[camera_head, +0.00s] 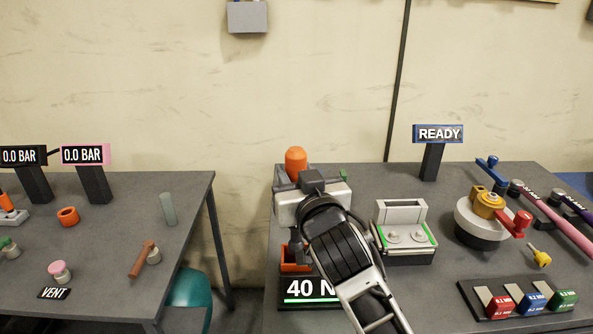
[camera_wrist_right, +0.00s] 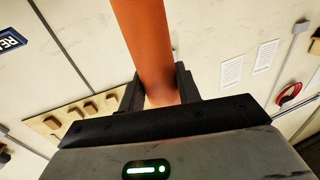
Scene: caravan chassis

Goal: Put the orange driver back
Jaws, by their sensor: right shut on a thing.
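The orange driver (camera_head: 296,160) shows as an upright orange handle at the left back of the right-hand table. My right gripper (camera_head: 308,182) is shut on the orange driver. In the right wrist view its fingers (camera_wrist_right: 158,92) sit on either side of the orange shaft-like handle (camera_wrist_right: 147,40). The lower part of the driver is hidden behind my gripper and arm, so I cannot tell whether it touches anything below. An orange open holder (camera_head: 292,265) stands behind the "40 N" sign (camera_head: 305,291), partly covered by my arm. My left gripper is out of view.
A pale grey block (camera_head: 285,208) stands behind my right wrist. A grey-green fixture (camera_head: 404,244) is just right of my arm. A round turntable with coloured handles (camera_head: 480,222) and a "READY" sign (camera_head: 438,134) stand farther right. A gap separates the left table (camera_head: 110,240).

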